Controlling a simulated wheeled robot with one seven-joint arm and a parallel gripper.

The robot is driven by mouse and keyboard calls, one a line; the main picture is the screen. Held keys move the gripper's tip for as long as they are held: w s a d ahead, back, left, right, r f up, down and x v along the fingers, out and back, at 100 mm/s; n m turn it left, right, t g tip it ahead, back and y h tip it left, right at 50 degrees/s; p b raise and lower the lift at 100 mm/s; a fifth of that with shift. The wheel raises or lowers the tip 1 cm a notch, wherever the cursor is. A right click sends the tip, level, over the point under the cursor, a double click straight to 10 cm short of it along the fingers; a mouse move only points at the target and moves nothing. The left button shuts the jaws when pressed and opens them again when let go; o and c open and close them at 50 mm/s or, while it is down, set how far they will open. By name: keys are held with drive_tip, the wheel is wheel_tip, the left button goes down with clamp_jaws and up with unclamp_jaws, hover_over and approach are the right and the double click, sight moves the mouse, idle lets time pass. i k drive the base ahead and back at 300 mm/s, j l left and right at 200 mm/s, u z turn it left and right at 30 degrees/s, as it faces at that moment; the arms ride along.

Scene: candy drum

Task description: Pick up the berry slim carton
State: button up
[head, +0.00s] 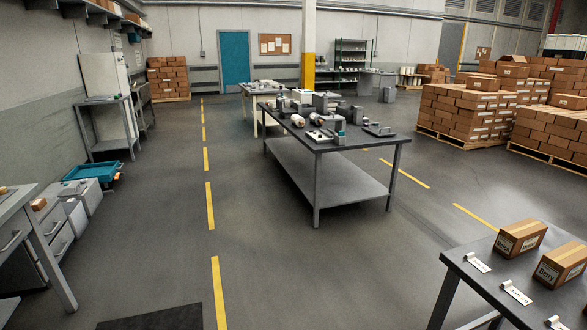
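A brown carton (562,264) lies on the dark table (482,283) at the bottom right in the head view. The dark lettering on its near end seems to read "Berry", but it is small. A second brown carton (521,238) sits behind it on the same table, with lettering I cannot read surely. The two cartons stand apart. My gripper is not in view.
White label cards, one of them here (477,262), line the table's left edge. A workbench with tools (340,140) stands mid-room. Stacked boxes on pallets (465,112) fill the right back. A teal drawer (92,171) is at left. The floor in the middle is clear.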

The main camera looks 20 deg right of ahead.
sight(556, 267)
drive_tip(key=i+z, duration=0.1)
drive_tip(key=i, duration=0.65)
drive_tip(key=i+j+z, duration=0.1)
drive_tip(key=i, duration=0.65)
drive_tip(key=i+z, duration=0.3)
drive_tip(key=z, duration=0.15)
drive_tip(key=i+j+z, duration=0.1)
drive_tip(key=i+z, duration=0.2)
drive_tip(key=z, duration=0.15)
drive_tip(key=i+j+z, duration=0.2)
drive_tip(key=z, duration=0.2)
drive_tip(key=i+j+z, duration=0.3)
drive_tip(key=z, duration=0.15)
